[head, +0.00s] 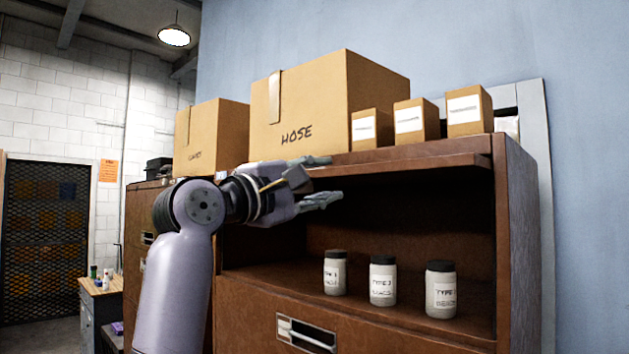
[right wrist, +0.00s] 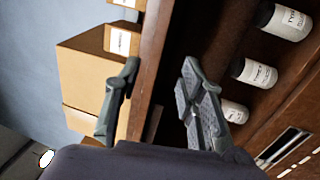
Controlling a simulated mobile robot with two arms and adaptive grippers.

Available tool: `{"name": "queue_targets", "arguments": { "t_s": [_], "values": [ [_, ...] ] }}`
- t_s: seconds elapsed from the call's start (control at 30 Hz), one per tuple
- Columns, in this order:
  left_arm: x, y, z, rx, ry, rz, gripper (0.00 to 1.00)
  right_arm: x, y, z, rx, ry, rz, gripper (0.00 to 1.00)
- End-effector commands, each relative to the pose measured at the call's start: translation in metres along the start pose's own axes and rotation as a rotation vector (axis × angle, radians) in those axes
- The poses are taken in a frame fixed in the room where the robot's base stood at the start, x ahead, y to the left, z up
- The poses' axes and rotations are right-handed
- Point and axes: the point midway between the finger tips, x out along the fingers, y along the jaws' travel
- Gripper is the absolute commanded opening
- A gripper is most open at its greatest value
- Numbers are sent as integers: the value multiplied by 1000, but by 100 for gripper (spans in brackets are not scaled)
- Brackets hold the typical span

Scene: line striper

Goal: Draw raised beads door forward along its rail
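The raised door (head: 430,164) is a brown panel lying flat under the cabinet top, its front edge jutting out over the open compartment. In the right wrist view the door's edge (right wrist: 153,50) runs between the two fingers. My right gripper (head: 322,180) is at the left part of this edge, one finger above and one below. Its fingers (right wrist: 160,95) are spread, with gaps to the edge; I cannot tell whether either touches. Three white jars with dark lids, a left one (head: 335,272), a middle one (head: 383,281) and a right one (head: 441,289), stand inside. The rail is hidden. My left gripper is not in view.
A large HOSE box (head: 310,115), another carton (head: 212,138) and several small boxes (head: 416,120) stand on the cabinet top, close above the upper finger. A drawer with a handle (head: 306,335) is below the compartment. Space before the cabinet's right part looks free.

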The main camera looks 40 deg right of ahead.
Motion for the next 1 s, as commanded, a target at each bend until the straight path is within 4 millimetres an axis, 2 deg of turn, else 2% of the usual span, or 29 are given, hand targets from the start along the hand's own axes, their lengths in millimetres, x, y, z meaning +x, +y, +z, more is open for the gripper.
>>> {"name": "queue_targets", "arguments": {
  "t_s": [0.6, 0.8, 1.0],
  "values": [
    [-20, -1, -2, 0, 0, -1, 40, 72, 2, 1, -5, -4, 2, 37],
    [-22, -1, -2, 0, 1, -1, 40, 84, 1, 0, -4, -2, 3, 37],
    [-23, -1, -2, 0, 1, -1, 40, 88, 0, 0, -4, -2, 2, 37]
  ]
}}
